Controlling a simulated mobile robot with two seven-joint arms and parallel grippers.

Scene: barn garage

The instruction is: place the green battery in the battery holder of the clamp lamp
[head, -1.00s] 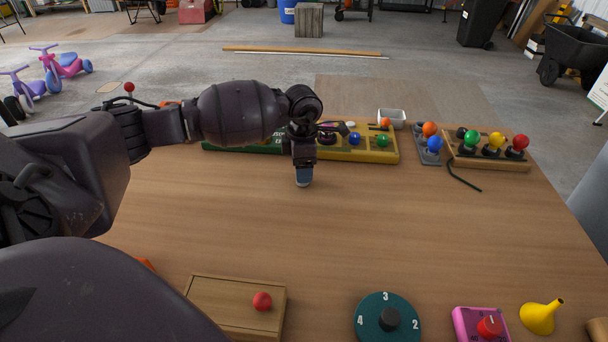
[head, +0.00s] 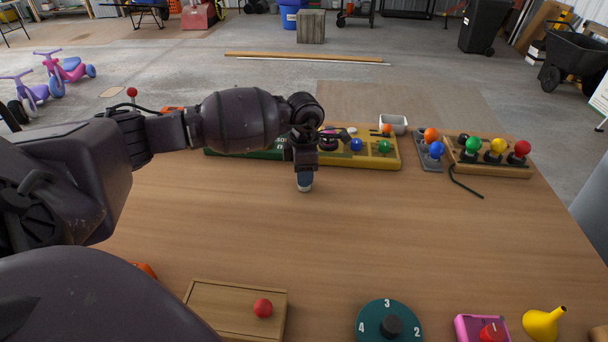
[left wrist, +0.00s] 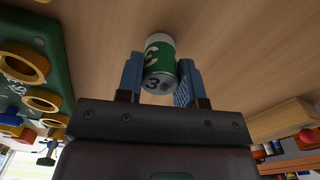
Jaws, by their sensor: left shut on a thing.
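The green battery (left wrist: 160,54), a green and white cylinder with dark markings, sits between the blue finger pads of my left gripper in the left wrist view. My left gripper (head: 304,184) is shut on it, above the wooden table, in front of the row of boards. In the head view the fingers hide most of the battery. I cannot make out the clamp lamp or its battery holder for certain in either view. My right gripper is not in view.
A green board (head: 250,154) and a yellow board (head: 350,160) with coloured knobs stand behind the gripper. A wooden box (head: 225,305), a green numbered dial (head: 372,318) and a yellow funnel (head: 541,324) line the near edge. The table's middle is clear.

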